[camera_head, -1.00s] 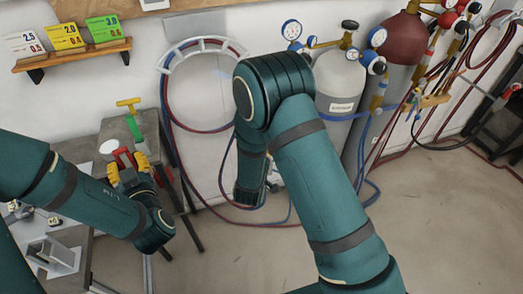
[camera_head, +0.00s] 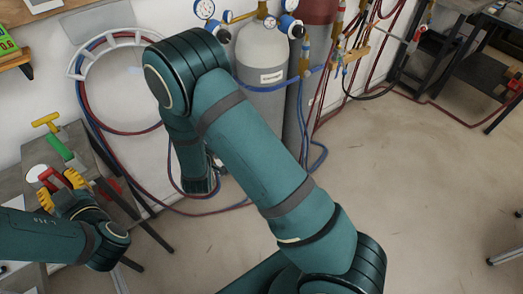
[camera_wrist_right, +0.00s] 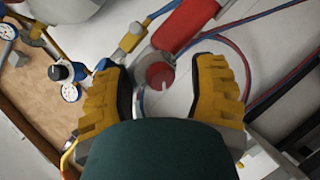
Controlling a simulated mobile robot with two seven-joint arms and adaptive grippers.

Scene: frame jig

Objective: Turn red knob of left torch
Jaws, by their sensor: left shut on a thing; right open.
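My left gripper (camera_head: 60,186) has yellow fingers and is shut on a red part (camera_head: 74,178) beside the grey bench at the left of the head view. The fingers hide much of it, and I cannot tell whether it belongs to a torch. My right gripper (camera_wrist_right: 160,92) is open in the right wrist view. A round red knob-like part (camera_wrist_right: 158,74) shows between its fingers, apparently not gripped. A red cylindrical part (camera_wrist_right: 185,24) and a brass fitting (camera_wrist_right: 132,36) lie just beyond. In the head view, the right gripper is hidden behind my right arm. No torch is clearly recognisable.
A yellow-and-green clamp (camera_head: 50,128) and a white disc (camera_head: 38,172) are at the bench. A grey gas cylinder (camera_head: 264,70) with gauges and a dark red cylinder (camera_head: 310,90) stand by the wall. Hoses hang nearby.

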